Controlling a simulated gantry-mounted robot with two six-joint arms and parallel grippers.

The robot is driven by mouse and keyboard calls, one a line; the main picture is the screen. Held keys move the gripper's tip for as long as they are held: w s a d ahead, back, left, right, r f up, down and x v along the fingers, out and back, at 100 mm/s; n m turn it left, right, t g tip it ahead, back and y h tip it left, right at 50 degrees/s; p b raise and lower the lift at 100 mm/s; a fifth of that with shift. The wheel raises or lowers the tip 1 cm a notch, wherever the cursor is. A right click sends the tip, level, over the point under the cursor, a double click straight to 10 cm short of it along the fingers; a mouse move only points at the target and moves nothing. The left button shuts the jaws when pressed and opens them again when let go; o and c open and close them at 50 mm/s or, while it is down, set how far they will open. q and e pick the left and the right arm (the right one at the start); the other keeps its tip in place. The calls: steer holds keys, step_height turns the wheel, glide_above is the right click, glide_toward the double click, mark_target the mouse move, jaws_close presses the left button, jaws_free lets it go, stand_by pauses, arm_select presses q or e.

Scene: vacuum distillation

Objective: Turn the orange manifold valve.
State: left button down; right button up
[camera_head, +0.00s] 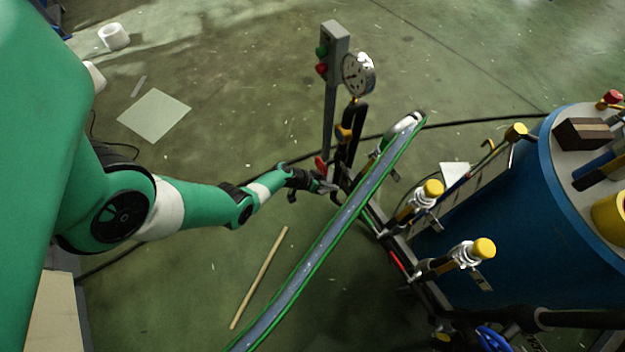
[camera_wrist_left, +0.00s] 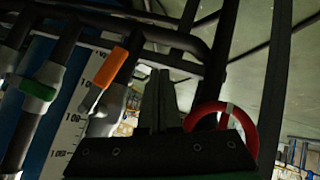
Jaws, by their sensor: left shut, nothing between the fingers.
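The orange valve handle (camera_wrist_left: 110,67) shows in the left wrist view, up and left of the fingertips. In the head view my left gripper (camera_head: 328,187) reaches the manifold pipes from the left. A small orange part (camera_head: 344,132) sits on the pipe above it; I cannot tell whether it is the same handle. My right gripper is not in view.
A red ring (camera_wrist_left: 230,120) and a green-handled valve (camera_wrist_left: 35,90) flank the fingers. A gauge (camera_head: 358,74) and button box (camera_head: 331,52) stand behind. A green-edged channel (camera_head: 335,228) runs diagonally close by. Yellow-capped valves (camera_head: 432,190) and a blue tank (camera_head: 490,235) are right.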

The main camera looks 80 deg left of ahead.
arm_select(q)
steer(key=s+a+r+p, duration=0.1)
steer(key=s+a, duration=0.3)
steer(key=s, duration=0.5)
steer(key=shift+p, duration=0.55)
steer(key=shift+r, duration=0.15)
